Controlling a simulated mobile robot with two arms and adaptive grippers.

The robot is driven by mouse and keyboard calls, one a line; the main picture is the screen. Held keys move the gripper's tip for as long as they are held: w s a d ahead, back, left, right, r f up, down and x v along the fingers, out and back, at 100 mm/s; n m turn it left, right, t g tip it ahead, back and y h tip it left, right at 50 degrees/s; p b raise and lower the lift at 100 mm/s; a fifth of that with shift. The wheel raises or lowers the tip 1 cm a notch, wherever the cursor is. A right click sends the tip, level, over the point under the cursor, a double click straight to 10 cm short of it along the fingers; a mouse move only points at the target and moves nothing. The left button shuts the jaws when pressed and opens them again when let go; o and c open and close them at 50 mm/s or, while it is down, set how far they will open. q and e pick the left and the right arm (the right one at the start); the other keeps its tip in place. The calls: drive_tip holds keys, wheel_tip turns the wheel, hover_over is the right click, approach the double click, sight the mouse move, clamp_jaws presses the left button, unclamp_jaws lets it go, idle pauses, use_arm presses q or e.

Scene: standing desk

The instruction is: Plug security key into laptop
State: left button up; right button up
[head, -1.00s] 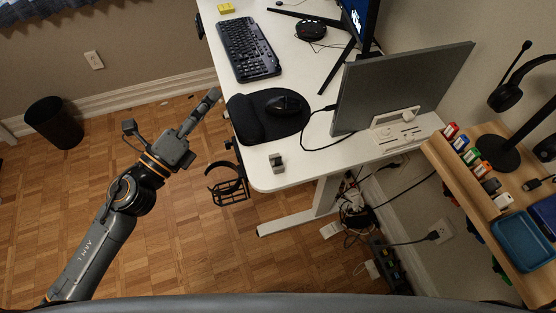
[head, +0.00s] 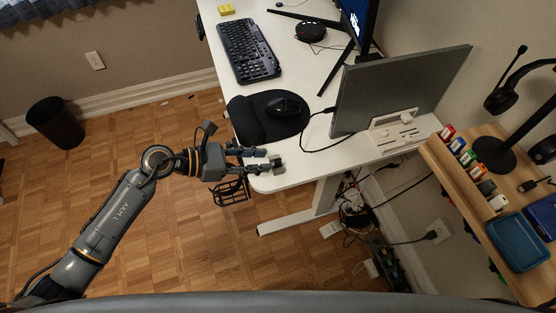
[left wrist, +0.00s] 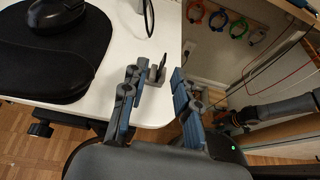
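A small grey block (head: 279,165) stands near the desk's front corner. In the left wrist view this block (left wrist: 157,77) carries a thin dark upright piece, which may be the security key. My left gripper (head: 264,160) is over the desk corner beside it. In the left wrist view its fingers (left wrist: 162,82) are apart, with the block seen between and just beyond the tips. I see no grip on it. A grey panel (head: 405,90), probably the laptop, stands on a white stand, its back towards me. Its ports cannot be made out. My right gripper's fingers do not show.
A black mouse pad (head: 252,122) with a mouse (head: 284,105) lies behind the left gripper. A keyboard (head: 249,50) is farther back. A black cable (head: 318,148) runs by the panel. A wooden shelf (head: 465,200) stands at right. A wire holder (head: 230,192) hangs off the desk edge.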

sight(278, 166)
use_arm(q)
drive_tip(key=x, duration=0.2)
drive_tip(key=p+x, duration=0.1)
drive_tip(key=x, duration=0.2)
drive_tip(key=shift+s+d+f, duration=0.15)
drive_tip(key=shift+d, duration=0.2)
drive_tip(key=shift+c, duration=0.2)
